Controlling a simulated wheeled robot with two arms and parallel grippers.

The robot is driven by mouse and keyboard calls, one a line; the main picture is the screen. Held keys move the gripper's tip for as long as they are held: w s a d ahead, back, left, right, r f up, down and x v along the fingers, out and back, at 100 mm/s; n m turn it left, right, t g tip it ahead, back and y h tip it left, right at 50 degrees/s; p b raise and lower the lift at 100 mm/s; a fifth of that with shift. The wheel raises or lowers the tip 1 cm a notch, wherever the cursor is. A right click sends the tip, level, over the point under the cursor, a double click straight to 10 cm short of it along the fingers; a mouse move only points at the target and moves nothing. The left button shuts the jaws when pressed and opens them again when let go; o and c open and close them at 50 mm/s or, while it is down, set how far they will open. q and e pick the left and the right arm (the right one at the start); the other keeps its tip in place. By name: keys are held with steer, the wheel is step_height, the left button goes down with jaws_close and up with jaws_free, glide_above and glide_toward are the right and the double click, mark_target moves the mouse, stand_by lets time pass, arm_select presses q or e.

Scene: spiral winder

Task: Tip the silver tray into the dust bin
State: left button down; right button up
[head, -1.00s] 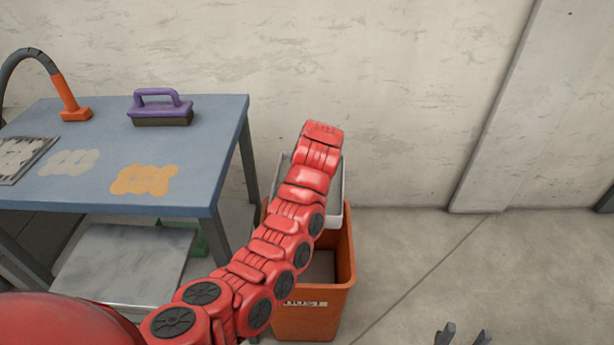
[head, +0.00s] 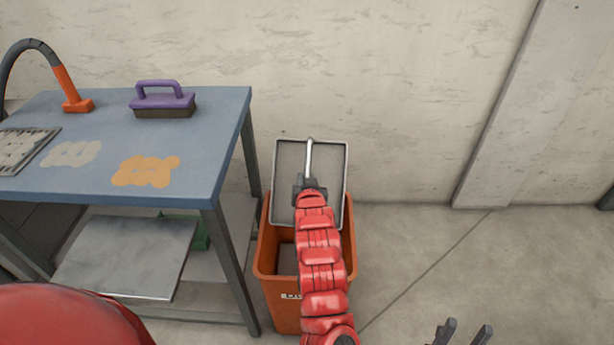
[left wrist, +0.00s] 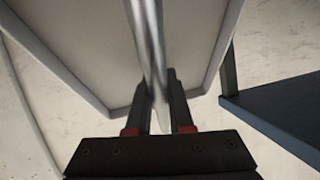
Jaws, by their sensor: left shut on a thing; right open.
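The silver tray (head: 329,165) is tilted up steeply above the orange dust bin (head: 264,255), its lower end at the bin's mouth. My left gripper (head: 309,187) is shut on the tray's bar handle, and the left wrist view shows its fingers (left wrist: 160,100) around that handle. The tray (left wrist: 85,45) fills the top of that view, and no loose matter shows on the part in sight. My arm hides part of the bin's front and its label. A dark grey patch shows inside the bin. My right gripper (head: 461,335) is open and empty at the bottom edge.
A blue table (head: 95,190) stands left of the bin, with a purple-handled brush (head: 162,100), an orange-ended hose (head: 73,92), and a tan and an orange patch on top. A grey plate (head: 128,255) lies on its lower shelf. The wall is close behind; floor at right is clear.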

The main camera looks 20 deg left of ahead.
arm_select(q)
steer(key=shift+s+d+f+t+y+b, duration=0.1)
steer(key=shift+s+t+y+b, duration=0.15)
steer(key=shift+s+t, duration=0.2)
steer(key=shift+s+d+f+t+y+b, duration=0.15)
steer(key=shift+s+t+b, duration=0.15)
steer(key=shift+s+t, duration=0.15)
steer(key=s+t+b, duration=0.2)
steer(key=s+t+y+b, duration=0.1)
steer(key=shift+s+d+r+n, duration=0.1)
steer(key=shift+s+d+n, duration=0.1)
steer(key=shift+d+n, duration=0.15)
steer(key=shift+s+r+t+b, duration=0.1)
steer(key=shift+s+t+b, duration=0.35)
steer(key=shift+t+b, duration=0.2)
steer(key=shift+s+d+r+n+y, duration=0.1)
steer(key=shift+s+r+n+y, duration=0.2)
steer(key=shift+y, duration=0.2)
stand_by(0.5)
